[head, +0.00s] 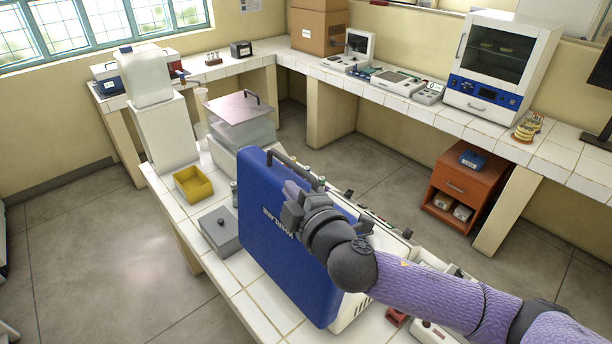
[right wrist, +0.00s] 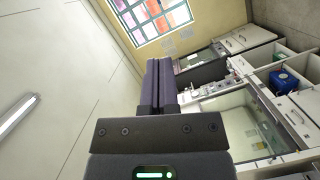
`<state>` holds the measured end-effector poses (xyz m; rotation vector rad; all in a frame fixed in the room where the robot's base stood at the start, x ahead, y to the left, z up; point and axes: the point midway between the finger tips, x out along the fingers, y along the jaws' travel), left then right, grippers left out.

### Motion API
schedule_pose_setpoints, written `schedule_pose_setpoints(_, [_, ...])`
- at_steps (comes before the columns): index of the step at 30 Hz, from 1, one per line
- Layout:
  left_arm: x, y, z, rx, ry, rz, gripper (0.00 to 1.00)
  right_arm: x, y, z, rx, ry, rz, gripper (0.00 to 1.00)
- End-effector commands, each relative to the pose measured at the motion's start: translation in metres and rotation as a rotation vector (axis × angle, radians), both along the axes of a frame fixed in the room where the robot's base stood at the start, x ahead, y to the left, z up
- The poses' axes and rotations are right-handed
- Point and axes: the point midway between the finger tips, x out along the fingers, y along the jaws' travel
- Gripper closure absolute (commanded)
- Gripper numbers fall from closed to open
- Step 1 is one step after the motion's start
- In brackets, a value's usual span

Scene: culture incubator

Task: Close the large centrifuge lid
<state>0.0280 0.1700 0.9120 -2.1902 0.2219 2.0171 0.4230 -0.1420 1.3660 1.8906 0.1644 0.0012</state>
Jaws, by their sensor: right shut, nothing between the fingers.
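The large centrifuge lid (head: 283,240) is a big blue panel that stands raised, nearly upright, with a dark handle (head: 292,168) along its top edge. The white centrifuge body (head: 352,311) shows partly behind it, largely hidden by the lid and my right arm. My right gripper (head: 292,192) is at the lid's upper right part in the head view. I cannot tell whether it touches the lid. In the right wrist view its fingers (right wrist: 158,84) are together with nothing between them, and the lid is not recognizable there. My left gripper is not in view.
On the same tiled bench are a yellow bin (head: 194,187), a grey lidded box (head: 220,232) and a clear-topped container (head: 243,118). An orange drawer cabinet (head: 462,190) stands under the far counter. Open floor lies at the left.

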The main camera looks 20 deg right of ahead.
Motion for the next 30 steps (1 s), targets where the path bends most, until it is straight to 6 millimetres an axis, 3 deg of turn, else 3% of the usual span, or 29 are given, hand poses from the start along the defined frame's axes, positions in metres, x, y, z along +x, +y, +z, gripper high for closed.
schedule_pose_setpoints(3, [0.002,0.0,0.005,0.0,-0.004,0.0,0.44,0.02,-0.003,-0.002,-0.004,0.001,-0.003,1.0])
schedule_pose_setpoints(7, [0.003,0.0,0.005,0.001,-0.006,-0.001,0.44,0.025,-0.022,-0.011,-0.002,0.003,-0.002,1.0])
schedule_pose_setpoints(12, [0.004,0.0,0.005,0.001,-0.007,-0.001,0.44,0.029,-0.033,-0.015,-0.001,0.002,-0.001,1.0])
schedule_pose_setpoints(25, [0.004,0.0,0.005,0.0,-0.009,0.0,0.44,0.03,-0.037,-0.015,0.006,0.004,-0.001,1.0])
schedule_pose_setpoints(30, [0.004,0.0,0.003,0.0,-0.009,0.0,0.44,0.035,-0.055,-0.016,0.049,0.019,-0.004,1.0])
